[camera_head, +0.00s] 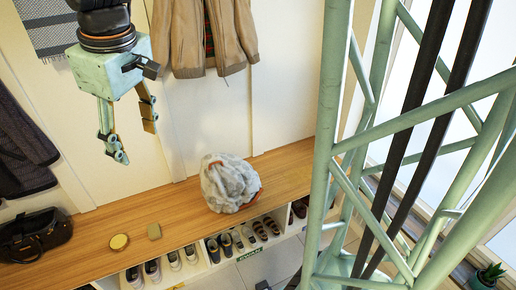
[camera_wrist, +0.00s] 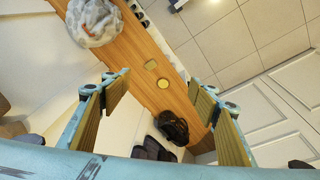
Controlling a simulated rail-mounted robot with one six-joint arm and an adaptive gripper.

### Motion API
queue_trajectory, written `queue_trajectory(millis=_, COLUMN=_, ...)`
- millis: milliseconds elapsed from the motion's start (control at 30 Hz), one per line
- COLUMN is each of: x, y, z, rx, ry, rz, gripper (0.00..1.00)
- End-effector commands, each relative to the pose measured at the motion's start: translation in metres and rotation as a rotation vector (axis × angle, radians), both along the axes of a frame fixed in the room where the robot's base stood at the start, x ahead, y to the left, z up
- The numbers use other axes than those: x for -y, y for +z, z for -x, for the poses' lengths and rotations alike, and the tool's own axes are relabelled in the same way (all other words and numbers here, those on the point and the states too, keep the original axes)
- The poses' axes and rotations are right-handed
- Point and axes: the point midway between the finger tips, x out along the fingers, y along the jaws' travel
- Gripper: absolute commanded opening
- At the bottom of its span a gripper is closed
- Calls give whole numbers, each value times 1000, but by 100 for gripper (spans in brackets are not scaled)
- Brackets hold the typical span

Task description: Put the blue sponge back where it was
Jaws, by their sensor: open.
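I cannot make out a blue sponge in either view. My gripper (camera_head: 135,138) is open and empty, high above the left part of the wooden bench top (camera_head: 185,208). In the wrist view its fingers stand wide apart, with the gripper (camera_wrist: 160,85) seen over the bench top (camera_wrist: 133,50). The gripper touches nothing.
A grey-white bundle (camera_head: 229,183) sits on the bench to the right, and a dark bag (camera_head: 36,235) at the left end. Pairs of shoes (camera_head: 236,238) fill the cubbies below. Coats, including a tan jacket (camera_head: 190,40), hang on the wall behind. My green lattice column fills the right.

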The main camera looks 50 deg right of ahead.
Motion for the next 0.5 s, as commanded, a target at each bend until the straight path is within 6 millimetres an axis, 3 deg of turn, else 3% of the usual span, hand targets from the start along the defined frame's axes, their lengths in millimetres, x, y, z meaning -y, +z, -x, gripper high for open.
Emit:
queue_trajectory(millis=33, x=0, y=13, z=10, rx=21, ry=-11, rz=-2, gripper=55)
queue_trajectory(millis=500, x=3, y=46, z=92, rx=54, ry=-137, rz=-32, gripper=55)
